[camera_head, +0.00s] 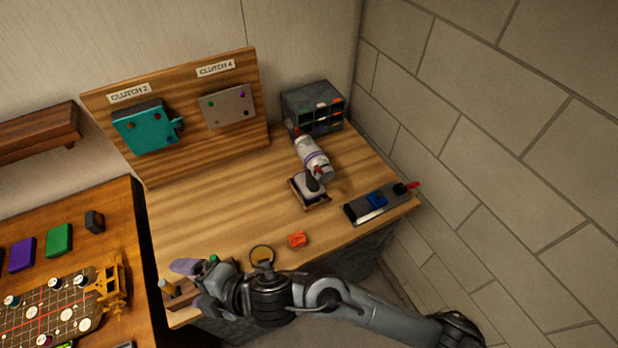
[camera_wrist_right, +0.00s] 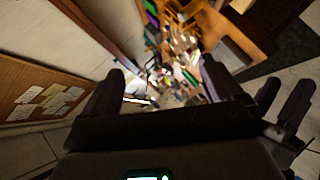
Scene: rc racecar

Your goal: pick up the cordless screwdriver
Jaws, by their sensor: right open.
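I cannot single out the cordless screwdriver with certainty. A small wooden holder (camera_head: 182,299) with a yellow-topped item (camera_head: 168,286) stands at the bench's front left corner, partly hidden by my right gripper. My right gripper (camera_head: 192,282) is over that corner, its fingers apart and nothing seen held. In the right wrist view the same gripper (camera_wrist_right: 163,85) has widely parted fingers with a blurred, cluttered background between them. A dark tray (camera_head: 380,204) with a blue block and a red-tipped item lies at the bench's right edge. My left gripper is not identifiable.
A clutch board (camera_head: 190,130) stands behind. The bench's middle left is clear.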

